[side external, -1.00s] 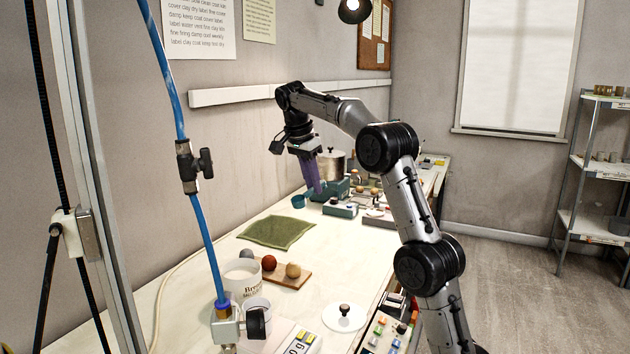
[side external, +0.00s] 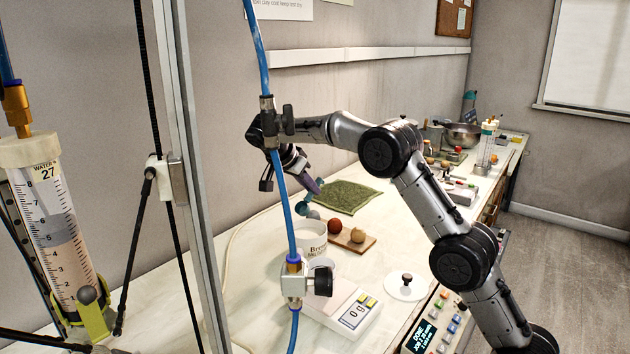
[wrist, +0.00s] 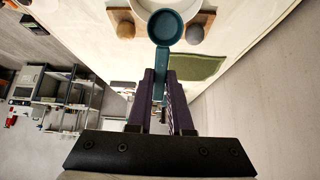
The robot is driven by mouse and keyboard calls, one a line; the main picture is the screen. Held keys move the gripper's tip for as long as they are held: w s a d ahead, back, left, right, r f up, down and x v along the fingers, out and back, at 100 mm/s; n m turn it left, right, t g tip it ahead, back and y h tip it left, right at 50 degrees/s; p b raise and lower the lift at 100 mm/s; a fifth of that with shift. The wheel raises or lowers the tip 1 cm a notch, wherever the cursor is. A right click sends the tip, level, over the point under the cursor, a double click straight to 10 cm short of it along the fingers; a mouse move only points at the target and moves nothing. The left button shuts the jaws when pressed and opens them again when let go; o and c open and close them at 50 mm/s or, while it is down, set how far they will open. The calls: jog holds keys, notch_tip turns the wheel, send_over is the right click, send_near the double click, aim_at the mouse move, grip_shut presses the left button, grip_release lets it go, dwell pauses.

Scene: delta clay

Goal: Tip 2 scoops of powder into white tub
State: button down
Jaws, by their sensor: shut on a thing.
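My gripper (side external: 310,186) has purple fingers and is shut on the handle of a teal scoop (wrist: 166,27). The scoop also shows in the side external view (side external: 304,208), held in the air close to the white tub (side external: 312,236). The tub stands open on the table with dark lettering on its side. In the wrist view the scoop's round cup overlaps the pale tub (wrist: 188,10) behind it. I cannot tell whether powder is in the cup, and the tub's contents are hidden.
A wooden board (side external: 362,244) with round balls stands right of the tub. A green cloth (side external: 345,197) lies behind. In front are a scale (side external: 340,312) reading 0 g and a white lid (side external: 406,291). A blue hose (side external: 275,160) and valve hang in the foreground.

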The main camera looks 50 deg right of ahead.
jog(key=shift+f, duration=5.3)
jog(key=shift+r, duration=0.15)
jog(key=shift+r, duration=4.15)
jog(key=s+a+r+m+g+y, duration=0.1)
jog(key=s+a+m, duration=0.1)
jog(key=s+a, duration=0.3)
jog(key=s+a+r+m+g+y, duration=0.1)
jog(key=s+a, duration=0.4)
jog(key=s, duration=0.6)
jog(key=shift+a+r+m+y, duration=0.3)
jog(key=shift+a+m+y, duration=0.1)
jog(key=shift+m, duration=0.3)
